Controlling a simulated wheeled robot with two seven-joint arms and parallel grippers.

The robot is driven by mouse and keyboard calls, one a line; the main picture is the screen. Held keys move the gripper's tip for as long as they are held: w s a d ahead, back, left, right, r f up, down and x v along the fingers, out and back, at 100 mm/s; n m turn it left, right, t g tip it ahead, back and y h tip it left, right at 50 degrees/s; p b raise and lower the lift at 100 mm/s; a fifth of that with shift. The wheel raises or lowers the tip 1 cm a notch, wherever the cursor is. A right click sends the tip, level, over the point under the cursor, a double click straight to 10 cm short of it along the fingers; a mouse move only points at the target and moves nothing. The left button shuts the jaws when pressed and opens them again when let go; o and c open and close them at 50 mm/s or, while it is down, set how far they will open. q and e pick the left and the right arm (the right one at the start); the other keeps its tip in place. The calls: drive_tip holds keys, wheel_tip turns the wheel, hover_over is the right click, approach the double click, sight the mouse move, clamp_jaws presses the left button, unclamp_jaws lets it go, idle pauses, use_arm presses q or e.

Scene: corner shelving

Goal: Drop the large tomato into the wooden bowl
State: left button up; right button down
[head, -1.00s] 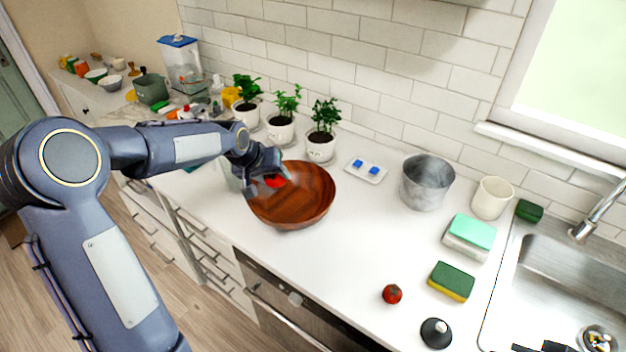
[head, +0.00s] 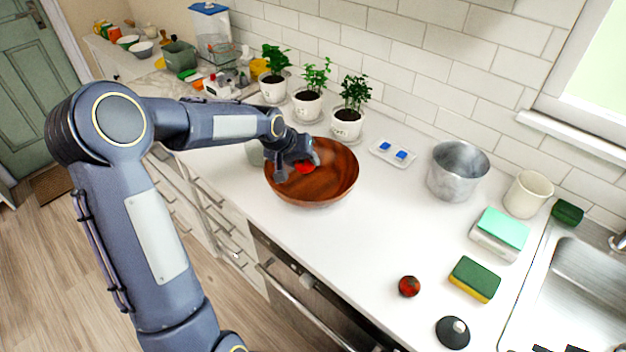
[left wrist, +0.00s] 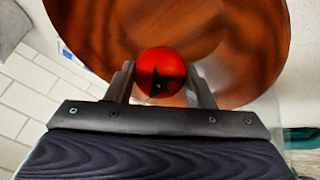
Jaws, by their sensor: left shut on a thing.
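The wooden bowl (head: 330,185) stands on the white counter, round, wide and reddish brown. My left gripper (head: 300,168) is over the left part of the bowl, shut on a large red tomato (head: 305,167). In the left wrist view the tomato (left wrist: 160,72) sits between the two fingers (left wrist: 160,88), its dark green star-shaped top facing the camera, with the bowl (left wrist: 250,40) behind it. I cannot tell whether the tomato touches the bowl. A smaller-looking dark red tomato (head: 409,286) lies on the counter near the front edge. My right gripper is not in view.
Potted plants (head: 348,122) stand behind the bowl. A small tray with blue items (head: 393,152), a metal pot (head: 457,172), a cream cup (head: 527,195), sponges (head: 474,279) and a black lid (head: 453,332) are to the right. The counter between bowl and sponges is clear.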

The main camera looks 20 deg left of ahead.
use_arm(q)
drive_tip(key=o, duration=1.1)
drive_tip(key=shift+c, duration=0.2)
drive_tip(key=shift+r, duration=0.1)
drive_tip(key=b+v, duration=0.1)
drive_tip(key=v, duration=0.6)
drive_tip(key=shift+s+r, duration=0.25)
drive_tip(key=s+d, duration=0.3)
drive_tip(key=s, duration=0.6)
drive_tip(key=s+d+m+h, duration=0.1)
drive_tip(key=s+d, duration=0.1)
drive_tip(key=s, duration=0.8)
drive_tip(key=s+d, duration=0.3)
drive_tip(key=s, duration=0.7)
drive_tip(key=shift+s+d+m+h, duration=0.15)
drive_tip(key=shift+d+m+h, duration=0.15)
drive_tip(key=shift+d+h, duration=0.1)
